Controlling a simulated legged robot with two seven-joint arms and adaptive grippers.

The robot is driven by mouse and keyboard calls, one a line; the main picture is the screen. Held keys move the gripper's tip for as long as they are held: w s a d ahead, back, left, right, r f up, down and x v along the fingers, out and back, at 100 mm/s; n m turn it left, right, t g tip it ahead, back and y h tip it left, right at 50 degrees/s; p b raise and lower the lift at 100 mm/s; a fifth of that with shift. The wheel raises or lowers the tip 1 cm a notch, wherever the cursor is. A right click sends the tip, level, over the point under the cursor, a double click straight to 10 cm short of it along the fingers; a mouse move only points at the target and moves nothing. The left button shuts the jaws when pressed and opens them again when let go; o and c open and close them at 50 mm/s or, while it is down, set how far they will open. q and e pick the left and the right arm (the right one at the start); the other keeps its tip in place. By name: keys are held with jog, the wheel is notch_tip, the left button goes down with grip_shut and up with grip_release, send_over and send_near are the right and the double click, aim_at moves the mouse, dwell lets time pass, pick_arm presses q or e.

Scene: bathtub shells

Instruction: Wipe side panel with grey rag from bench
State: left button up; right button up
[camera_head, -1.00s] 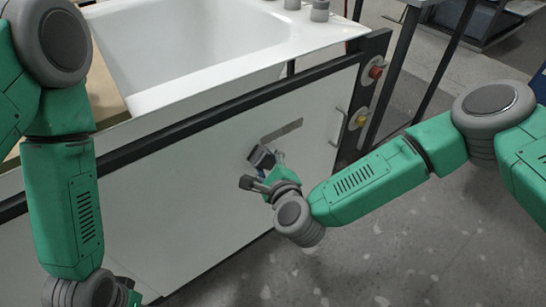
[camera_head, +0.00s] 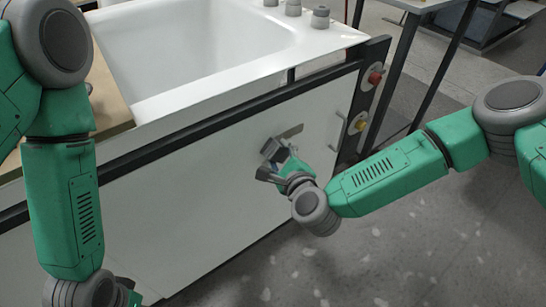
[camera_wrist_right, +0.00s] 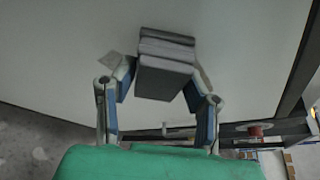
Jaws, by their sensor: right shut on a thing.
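The white side panel (camera_head: 190,200) fills the front of the tub unit. A grey-brown strip-shaped mark (camera_head: 293,131) shows on its upper right part. My right gripper (camera_head: 272,162) is in front of the panel, just below and left of the mark. In the right wrist view, my right gripper (camera_wrist_right: 160,85) is shut on the folded grey rag (camera_wrist_right: 165,65). The rag is up against or very near the panel; contact cannot be told. Parts of the mark show on both sides of it. My left arm hangs at the left, its gripper below the frame.
The white bathtub (camera_head: 200,50) sits above the panel, with dark frame bars along its edge. A red button (camera_head: 375,77), a yellow button (camera_head: 360,124) and a handle (camera_head: 337,130) are at the panel's right end. Grey floor (camera_head: 370,260) is open in front.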

jog(key=shift+w+d, duration=1.25)
jog(key=shift+d, duration=0.3)
jog(key=shift+w+d+b, duration=0.3)
jog(key=shift+w+d, duration=0.15)
jog(key=shift+d, duration=0.25)
jog(key=shift+w+d+b, duration=0.25)
jog(key=shift+w+d, duration=0.2)
jog(key=shift+d, duration=0.25)
jog(key=shift+w+d+b, duration=0.35)
jog(key=shift+w+d, duration=0.35)
jog(key=shift+d, duration=0.15)
jog(key=shift+w+d+r, duration=0.1)
jog(key=shift+w+d, duration=0.4)
jog(key=shift+d, duration=0.05)
jog(key=p, duration=0.1)
send_near(307, 130)
jog(key=shift+w+d+f, duration=0.2)
jog(key=shift+d+f, duration=0.15)
jog(key=shift+f, duration=0.1)
jog(key=shift+w+d+f, duration=0.2)
jog(key=shift+d+f, duration=0.15)
jog(key=shift+f, duration=0.1)
